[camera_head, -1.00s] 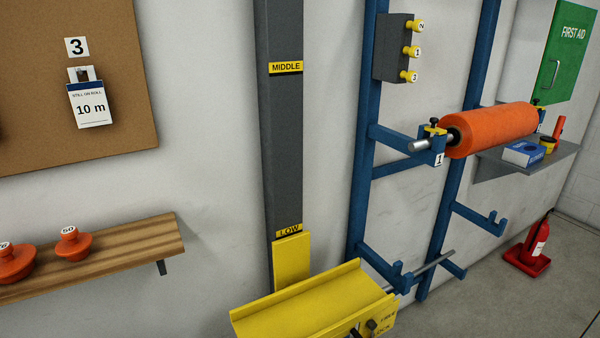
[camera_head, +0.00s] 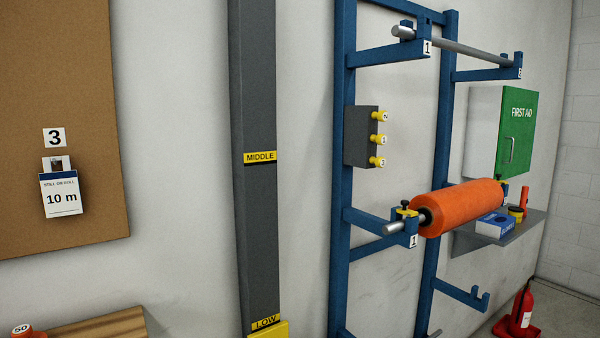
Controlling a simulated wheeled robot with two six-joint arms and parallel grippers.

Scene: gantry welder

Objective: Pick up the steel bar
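A bare grey steel bar (camera_head: 460,47) lies across the top arms of the blue rack, its near end resting by the label 1. A second bar (camera_head: 394,228) runs through the orange roll (camera_head: 460,207) on the middle arms; only its near end shows. At the bottom edge a small grey piece (camera_head: 435,333) shows, probably the end of the bar on the low arms; the rest is cut off. Neither of my grippers is in view.
The blue rack (camera_head: 342,190) stands against the wall. A grey post (camera_head: 255,90) marked MIDDLE and LOW is left of it. A grey shelf (camera_head: 490,238) with small items, a green first aid cabinet (camera_head: 518,130) and a red extinguisher (camera_head: 522,312) are at right.

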